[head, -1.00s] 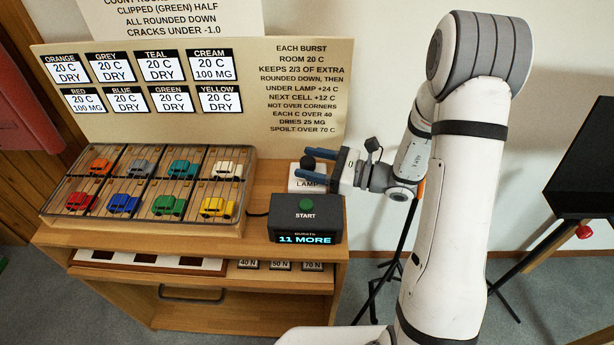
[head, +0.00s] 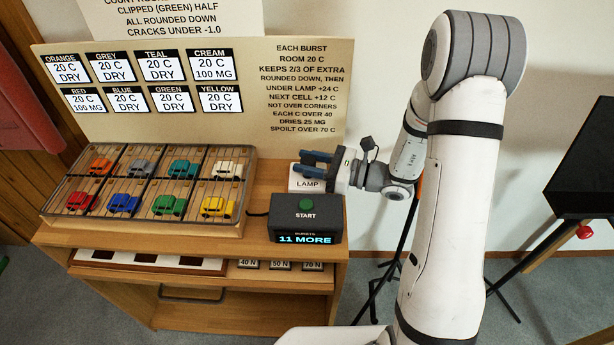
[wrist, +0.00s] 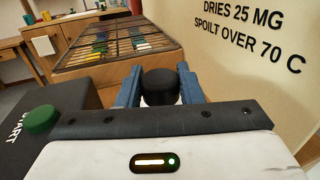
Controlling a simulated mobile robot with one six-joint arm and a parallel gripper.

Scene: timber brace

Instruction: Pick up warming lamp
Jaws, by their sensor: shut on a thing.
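The warming lamp shows in the wrist view as a round black knob (wrist: 160,87) between two blue fingers. My gripper (wrist: 160,90) is shut on it, one finger on each side. In the head view my gripper (head: 315,164) is at the white block labelled LAMP (head: 306,184), just behind the START box. The fingers hide most of the lamp there. I cannot tell whether the lamp is clear of the block.
The dark box with the green START button (head: 306,207) stands just in front and reads 11 MORE. A wire-covered tray (head: 150,228) with several coloured toy cars is to the left. A lettered board (head: 270,100) stands close behind.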

